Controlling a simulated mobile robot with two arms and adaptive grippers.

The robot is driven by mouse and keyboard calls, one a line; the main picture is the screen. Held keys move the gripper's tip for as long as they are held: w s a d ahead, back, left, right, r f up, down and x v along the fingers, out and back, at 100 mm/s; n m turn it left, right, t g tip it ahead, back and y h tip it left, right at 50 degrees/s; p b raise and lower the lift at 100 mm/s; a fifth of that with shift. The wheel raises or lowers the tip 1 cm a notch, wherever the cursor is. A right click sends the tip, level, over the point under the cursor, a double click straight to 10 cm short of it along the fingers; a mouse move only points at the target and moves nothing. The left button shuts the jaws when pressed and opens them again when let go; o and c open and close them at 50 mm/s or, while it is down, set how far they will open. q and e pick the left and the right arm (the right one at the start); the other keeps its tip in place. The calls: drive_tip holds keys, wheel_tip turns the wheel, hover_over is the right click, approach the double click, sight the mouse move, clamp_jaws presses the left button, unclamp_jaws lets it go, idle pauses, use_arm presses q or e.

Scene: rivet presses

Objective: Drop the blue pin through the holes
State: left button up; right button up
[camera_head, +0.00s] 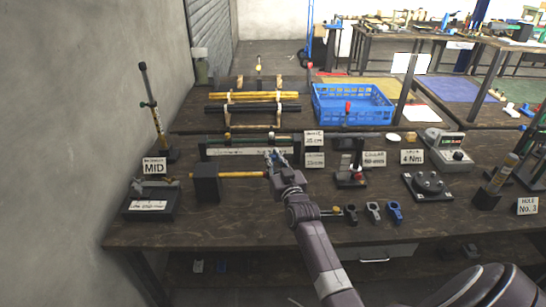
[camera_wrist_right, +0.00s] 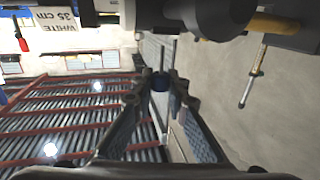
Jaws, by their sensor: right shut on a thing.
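My right gripper (camera_head: 274,158) is over the middle of the wooden bench, close to the right end of a yellow rod (camera_head: 240,174). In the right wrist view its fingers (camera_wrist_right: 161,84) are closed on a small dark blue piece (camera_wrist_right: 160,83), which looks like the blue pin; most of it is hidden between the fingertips. The rod's left end sits in a black block (camera_head: 207,184). Its right end is hidden behind my gripper and wrist. The holes cannot be made out. The rod also shows in the right wrist view (camera_wrist_right: 274,25). My left gripper is not in view.
Yellow, white (camera_head: 374,208) and blue (camera_head: 394,211) clamp-like parts stand near the bench's front edge, right of my arm. A blue crate (camera_head: 352,104) and rods on a rack (camera_head: 252,107) are behind.

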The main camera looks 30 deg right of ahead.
drive_tip(key=shift+p, duration=0.45)
idle(1.2)
drive_tip(key=shift+f+b, duration=1.55)
drive_tip(key=shift+f, duration=0.5)
drive_tip(key=o, duration=0.8)
drive_tip(key=shift+s, duration=0.1)
drive_tip(key=v, duration=1.1)
drive_tip(key=shift+s+a, duration=0.15)
drive_tip(key=shift+s, duration=0.25)
